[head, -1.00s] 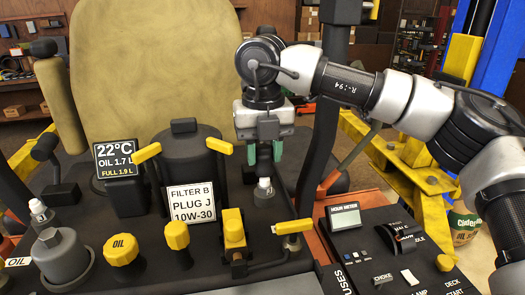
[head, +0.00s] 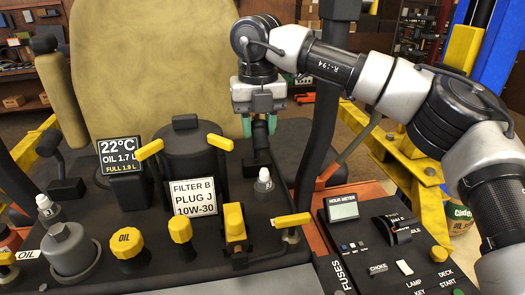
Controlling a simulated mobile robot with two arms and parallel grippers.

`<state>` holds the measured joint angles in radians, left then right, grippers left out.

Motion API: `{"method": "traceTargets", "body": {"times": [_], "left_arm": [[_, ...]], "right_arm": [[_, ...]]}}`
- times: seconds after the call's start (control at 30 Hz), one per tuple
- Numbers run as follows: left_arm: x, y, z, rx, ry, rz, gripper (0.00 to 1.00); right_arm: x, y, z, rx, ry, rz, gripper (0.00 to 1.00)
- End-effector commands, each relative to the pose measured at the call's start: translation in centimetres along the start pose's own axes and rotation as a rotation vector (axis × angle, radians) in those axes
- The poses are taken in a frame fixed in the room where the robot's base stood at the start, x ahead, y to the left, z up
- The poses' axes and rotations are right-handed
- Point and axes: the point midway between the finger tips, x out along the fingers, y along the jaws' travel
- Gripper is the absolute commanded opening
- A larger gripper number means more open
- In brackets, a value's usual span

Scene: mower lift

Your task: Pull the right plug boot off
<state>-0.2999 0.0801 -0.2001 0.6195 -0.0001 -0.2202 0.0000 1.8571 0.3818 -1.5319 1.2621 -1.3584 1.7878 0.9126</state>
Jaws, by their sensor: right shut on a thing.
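My right gripper (head: 259,127) has green fingertips and is shut on a black boot (head: 260,138). It holds the boot above and apart from the right spark plug (head: 264,178), whose white top is bare and upright on the dark deck. The left spark plug (head: 45,204) stands at the far left with its white top showing. The boot is partly hidden between the fingertips. My left gripper is not in view.
A black canister with yellow clips (head: 183,150) and a label card (head: 192,197) stand left of the right plug. A yellow-handled lever (head: 292,221) is in front. A dark post (head: 322,125) rises close to the right, beside the control panel (head: 380,235).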

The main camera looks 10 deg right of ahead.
Motion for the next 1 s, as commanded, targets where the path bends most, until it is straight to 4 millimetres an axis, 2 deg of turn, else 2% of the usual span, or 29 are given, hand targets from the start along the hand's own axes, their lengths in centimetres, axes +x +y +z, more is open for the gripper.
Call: {"method": "traceTargets", "body": {"times": [1.0], "left_arm": [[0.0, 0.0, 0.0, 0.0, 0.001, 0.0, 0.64]], "right_arm": [[0.2, 0.1, 4.7, 0.002, 0.001, 0.001, 0.27]]}}
